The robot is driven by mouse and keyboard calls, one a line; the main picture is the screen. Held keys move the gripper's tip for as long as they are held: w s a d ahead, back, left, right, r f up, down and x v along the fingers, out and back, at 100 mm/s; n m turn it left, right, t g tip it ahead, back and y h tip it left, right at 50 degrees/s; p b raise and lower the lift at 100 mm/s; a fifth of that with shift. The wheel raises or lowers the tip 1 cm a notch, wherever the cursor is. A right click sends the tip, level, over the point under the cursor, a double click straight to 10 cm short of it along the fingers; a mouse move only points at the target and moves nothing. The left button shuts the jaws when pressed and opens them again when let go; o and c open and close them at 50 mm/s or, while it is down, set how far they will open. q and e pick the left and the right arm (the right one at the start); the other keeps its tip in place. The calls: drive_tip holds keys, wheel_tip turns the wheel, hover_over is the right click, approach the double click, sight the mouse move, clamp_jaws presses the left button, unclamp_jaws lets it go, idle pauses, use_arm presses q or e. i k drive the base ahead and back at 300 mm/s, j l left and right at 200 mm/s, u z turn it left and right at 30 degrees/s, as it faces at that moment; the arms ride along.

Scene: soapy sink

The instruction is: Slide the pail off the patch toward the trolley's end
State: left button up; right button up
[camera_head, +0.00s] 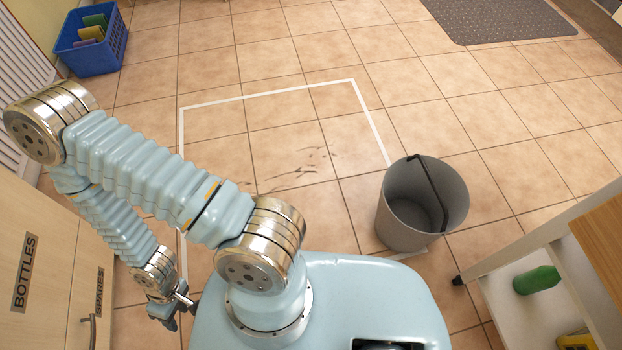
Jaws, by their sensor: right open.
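A grey pail (384,215) stands upright on the tiled floor, its dark handle lying across the mouth. It looks empty. It hides part of the right-hand white line of the taped patch (270,93); I cannot tell how much of its base lies inside. Dark smears (300,168) mark the floor within the patch. The trolley (520,240) is at the right edge, just right of the pail with a gap between.
A blue crate (92,48) with sponges stands at the back left, and a dark mat (495,15) lies at the back right. Cupboards (45,255) line the left. A green bottle (537,280) lies on the trolley's lower shelf. Floor beyond the pail is clear.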

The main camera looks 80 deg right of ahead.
sight(422, 198)
drive_tip(key=z, duration=0.6)
drive_tip(key=i+z, duration=0.1)
drive_tip(key=z, duration=1.1)
drive_tip(key=i+z, duration=0.1)
drive_tip(key=z, duration=1.1)
drive_tip(key=j+z, duration=0.1)
drive_tip(key=z, duration=0.5)
drive_tip(key=j+z, duration=0.1)
drive_tip(key=z, duration=0.5)
drive_tip(key=j+z, duration=0.1)
drive_tip(key=z, duration=0.5)
drive_tip(key=j+z, duration=0.35)
drive_tip(key=j, duration=0.45)
drive_tip(key=k+j+z, duration=0.1)
drive_tip(key=j+z, duration=0.2)
drive_tip(key=j, duration=0.45)
drive_tip(key=k+j, duration=0.1)
drive_tip(key=j, duration=0.75)
drive_tip(key=k+j, duration=0.15)
drive_tip(key=j, duration=0.3)
drive_tip(key=j+z, duration=0.1)
drive_tip(key=j, duration=0.3)
drive_tip(key=k+j, duration=0.15)
drive_tip(key=j, duration=0.3)
